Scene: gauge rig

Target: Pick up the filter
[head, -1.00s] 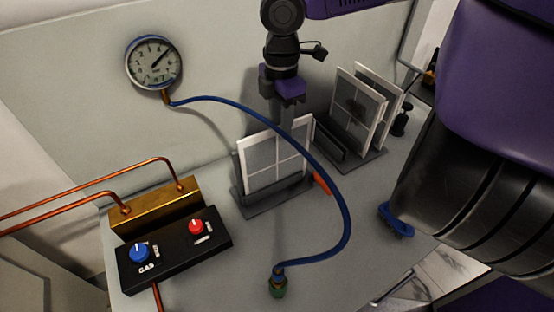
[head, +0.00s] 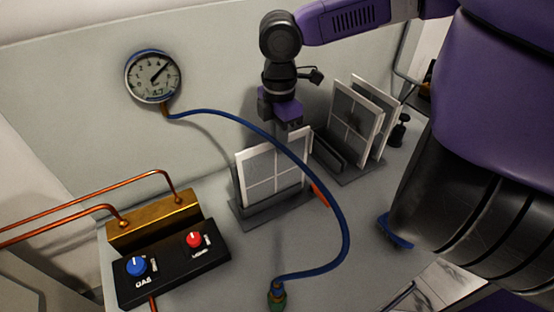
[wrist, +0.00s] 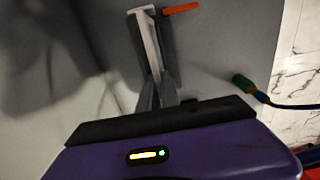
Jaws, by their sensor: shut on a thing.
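The filter (head: 262,173) is a white-framed, grey-meshed panel standing upright in a dark grey stand (head: 262,213) in the middle of the bench. My gripper (head: 291,130) comes down from above and is shut on the filter's top edge, right of its middle. In the wrist view the filter's white edge (wrist: 151,45) runs up from between my grey fingers (wrist: 160,98). The fingertips are partly hidden behind the blue hose and the filter in the head view. I cannot tell whether the filter's lower edge is clear of the stand.
A blue hose (head: 343,215) arcs in front of the filter, from the wall gauge (head: 153,76) to a green-brass fitting (head: 277,297). More framed panels (head: 357,118) stand in a rack at the right. A black gas control box (head: 175,262) sits left. An orange piece (wrist: 181,8) lies close by.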

